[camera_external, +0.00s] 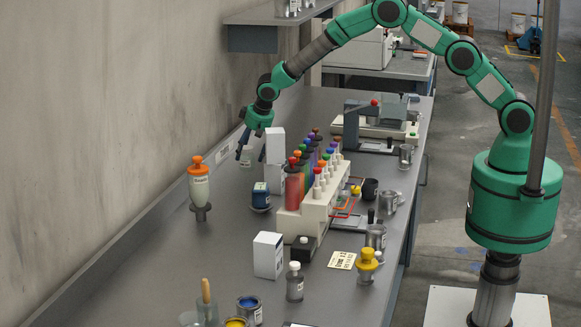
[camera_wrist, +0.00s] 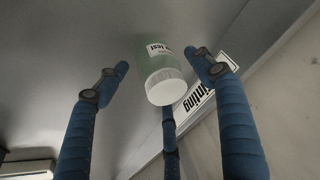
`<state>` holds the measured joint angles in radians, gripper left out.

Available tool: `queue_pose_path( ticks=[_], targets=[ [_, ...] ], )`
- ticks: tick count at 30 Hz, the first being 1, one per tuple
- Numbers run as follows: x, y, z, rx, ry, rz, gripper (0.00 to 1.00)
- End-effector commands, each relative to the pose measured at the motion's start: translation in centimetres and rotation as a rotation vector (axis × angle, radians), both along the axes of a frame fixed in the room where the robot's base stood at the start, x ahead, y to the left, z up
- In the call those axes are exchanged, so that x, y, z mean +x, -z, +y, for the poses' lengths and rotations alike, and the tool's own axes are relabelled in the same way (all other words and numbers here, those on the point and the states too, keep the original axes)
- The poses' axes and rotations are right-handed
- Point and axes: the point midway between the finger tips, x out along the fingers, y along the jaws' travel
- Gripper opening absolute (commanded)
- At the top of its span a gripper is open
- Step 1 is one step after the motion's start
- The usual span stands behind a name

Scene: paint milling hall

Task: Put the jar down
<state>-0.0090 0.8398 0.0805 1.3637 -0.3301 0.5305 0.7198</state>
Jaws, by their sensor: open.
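The jar (camera_wrist: 162,72) has a white lid, pale green sides and a white label with dark print. In the wrist view it is between the spread fingers of my gripper (camera_wrist: 163,65), with visible gaps to the left and right fingers. A third finger shows below its lid. In the external view my gripper (camera_external: 250,141) is low over the far part of the bench, near the wall. The jar (camera_external: 246,156) shows small and pale just under it. It appears to be on the grey bench top, though its base contact is hard to see.
White boxes (camera_external: 275,147) stand close to the right of my gripper. A blue tin (camera_external: 261,196) and an orange-capped bottle (camera_external: 199,182) are nearer. A rack (camera_external: 305,213) of coloured bottles stands at the right. The bench (camera_external: 160,270) is bare at front left.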

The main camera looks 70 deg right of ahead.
Motion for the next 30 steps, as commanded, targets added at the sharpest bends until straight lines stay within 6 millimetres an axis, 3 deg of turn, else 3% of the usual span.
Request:
queue_pose_path(
  ticks=[8,24,30],
  targets=[
    [-0.9,-2.6,0.4,0.0,0.0,-0.001,0.67],
    [-3.5,-9.7,1.6,-0.002,0.0,-0.001,0.67],
    [-4.0,-10.8,1.9,-0.002,0.001,0.001,0.67]
  ],
)
